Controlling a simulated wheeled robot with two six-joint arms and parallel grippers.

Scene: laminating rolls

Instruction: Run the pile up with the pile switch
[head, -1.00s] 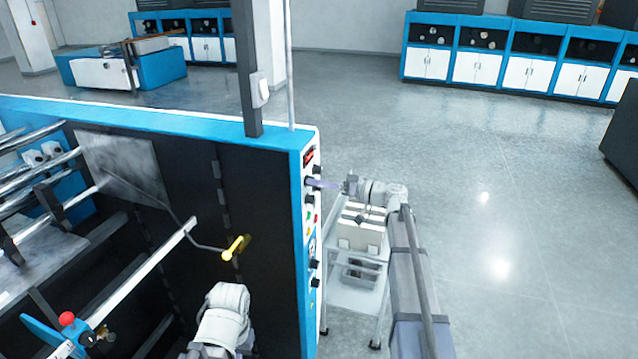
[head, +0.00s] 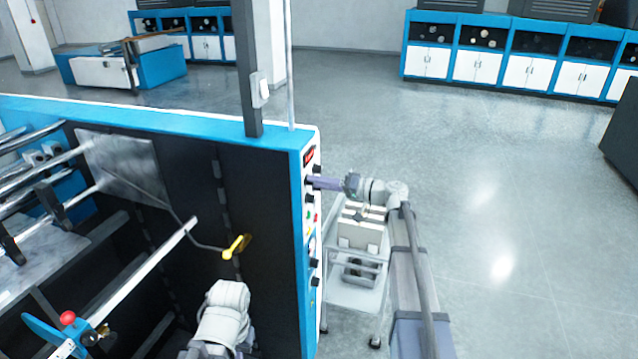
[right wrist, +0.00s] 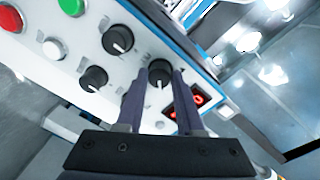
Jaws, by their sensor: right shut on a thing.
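The control panel (head: 311,240) is a narrow white strip on the end of the blue and black machine. Its black rotary knobs carry white pointer marks. My right gripper (head: 313,182) reaches the panel's upper part from the right. In the right wrist view its two dark fingers are shut on a black knob (right wrist: 160,72) beside the red-digit display (right wrist: 187,103). I cannot read which switch this is. Two other black knobs, an upper one (right wrist: 118,40) and a lower one (right wrist: 93,78), stand free. Part of my left arm shows at the bottom; its gripper is not visible.
A green button (right wrist: 78,48) and a red button (right wrist: 12,18) sit on the same panel. A light trolley (head: 357,290) stands under my right arm. A yellow-handled crank (head: 236,246) is at the machine's dark side. The floor to the right is open.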

